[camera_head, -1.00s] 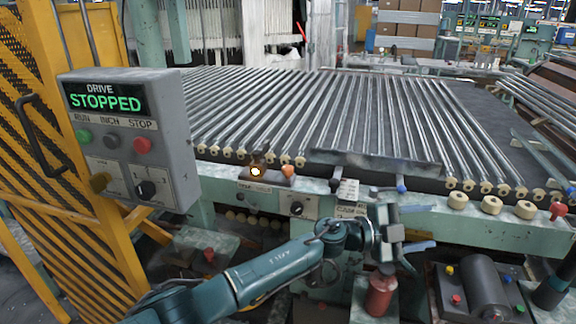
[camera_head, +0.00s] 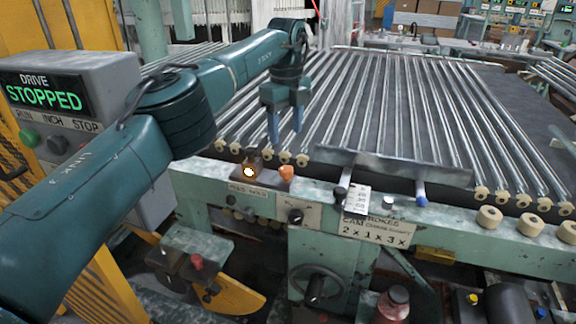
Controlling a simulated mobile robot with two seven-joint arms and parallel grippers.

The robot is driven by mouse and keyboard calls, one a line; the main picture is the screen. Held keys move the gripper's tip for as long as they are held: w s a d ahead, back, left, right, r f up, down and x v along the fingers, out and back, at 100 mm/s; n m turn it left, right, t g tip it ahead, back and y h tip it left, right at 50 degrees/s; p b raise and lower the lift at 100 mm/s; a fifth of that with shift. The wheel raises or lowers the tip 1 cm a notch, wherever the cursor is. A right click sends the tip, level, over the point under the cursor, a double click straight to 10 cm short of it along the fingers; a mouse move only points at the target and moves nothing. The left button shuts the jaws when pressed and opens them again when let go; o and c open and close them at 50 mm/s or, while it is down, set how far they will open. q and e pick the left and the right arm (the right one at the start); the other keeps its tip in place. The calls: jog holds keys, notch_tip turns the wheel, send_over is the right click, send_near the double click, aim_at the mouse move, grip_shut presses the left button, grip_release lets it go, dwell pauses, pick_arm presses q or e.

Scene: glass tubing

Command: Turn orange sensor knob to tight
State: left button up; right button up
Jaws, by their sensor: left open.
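The small orange knob (camera_head: 287,172) sits on a brown block on the front rail of the tube machine, just right of a glowing round lamp (camera_head: 249,171). The knob's pointer and any tight mark are too small to read. My left gripper (camera_head: 285,138) hangs above and behind the knob in the picture, over the ends of the metal tubes. Its two blue fingers point down, stand apart and hold nothing. They look clear of the knob. My right gripper is not in view.
A grey drive panel (camera_head: 50,92) reading STOPPED stands at the left, partly hidden by my left arm. A flat metal bar (camera_head: 390,166) and a blue-tipped lever (camera_head: 421,200) lie to the right. A handwheel (camera_head: 316,284) is lower down.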

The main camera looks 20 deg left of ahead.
aim_at(286, 168)
pick_arm(q)
notch_tip(286, 168, down, 11)
jog(key=shift+r, duration=0.2)
jog(key=c, duration=1)
